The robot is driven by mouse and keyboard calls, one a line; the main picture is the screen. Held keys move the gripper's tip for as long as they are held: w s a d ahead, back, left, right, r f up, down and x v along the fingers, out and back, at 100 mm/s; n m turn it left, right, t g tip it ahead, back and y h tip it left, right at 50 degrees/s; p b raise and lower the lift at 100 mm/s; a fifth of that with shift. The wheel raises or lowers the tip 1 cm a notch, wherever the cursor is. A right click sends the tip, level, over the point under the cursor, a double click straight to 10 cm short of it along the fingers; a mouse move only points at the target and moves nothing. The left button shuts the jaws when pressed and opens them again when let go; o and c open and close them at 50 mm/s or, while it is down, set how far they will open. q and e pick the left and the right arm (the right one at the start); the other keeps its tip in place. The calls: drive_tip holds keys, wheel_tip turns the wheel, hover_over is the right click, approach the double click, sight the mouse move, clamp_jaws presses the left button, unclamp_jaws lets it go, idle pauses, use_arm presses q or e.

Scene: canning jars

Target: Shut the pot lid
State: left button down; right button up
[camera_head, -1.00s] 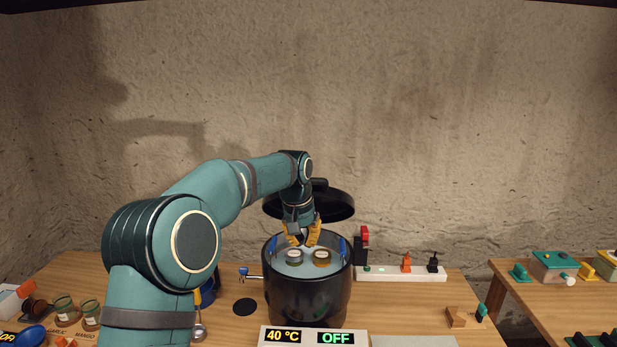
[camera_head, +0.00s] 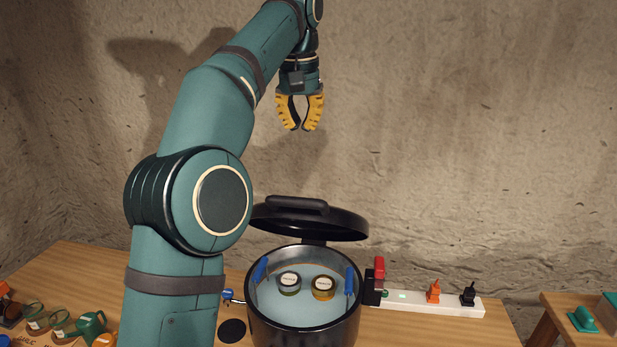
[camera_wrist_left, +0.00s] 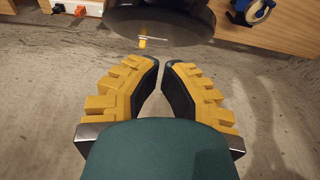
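The black pot (camera_head: 300,332) stands on the wooden table. Its dark lid (camera_head: 325,220) is raised and tilted up at the back, above the rim, so the pot is open. Inside, two jars stand in pale water: one with a white-topped lid (camera_head: 289,280) and one with an amber band (camera_head: 323,288). My left gripper (camera_head: 302,129) is well above the lid, pointing down, empty, with its yellow fingers apart. In the left wrist view its fingers (camera_wrist_left: 163,64) show a gap, with the dark lid (camera_wrist_left: 160,22) beyond them. My right gripper is not in view.
A white power strip (camera_head: 410,302) with an orange and a black plug lies right of the pot. A red-topped black piece (camera_head: 378,275) stands beside the pot. Several jars and a green jug (camera_head: 90,325) are at the lower left. The air around the left gripper is clear.

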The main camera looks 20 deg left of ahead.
use_arm(q)
hover_over(300, 215)
drive_tip(key=w, duration=0.2)
drive_tip(key=f, duration=0.5)
drive_tip(key=f+b, duration=0.1)
drive_tip(key=f, duration=0.2)
drive_tip(key=shift+s+a+f, duration=0.1)
drive_tip(key=shift+a+f, duration=0.15)
drive_tip(key=shift+f, duration=0.1)
drive_tip(key=f, duration=0.1)
drive_tip(key=f+b, duration=0.1)
drive_tip(key=f, duration=0.1)
drive_tip(key=shift+s+d, duration=0.15)
drive_tip(key=shift+s, duration=0.25)
drive_tip(key=shift+s+d+f, duration=0.1)
drive_tip(key=shift+s+f, duration=0.25)
drive_tip(key=shift+s, duration=0.1)
drive_tip(key=shift+f, duration=0.2)
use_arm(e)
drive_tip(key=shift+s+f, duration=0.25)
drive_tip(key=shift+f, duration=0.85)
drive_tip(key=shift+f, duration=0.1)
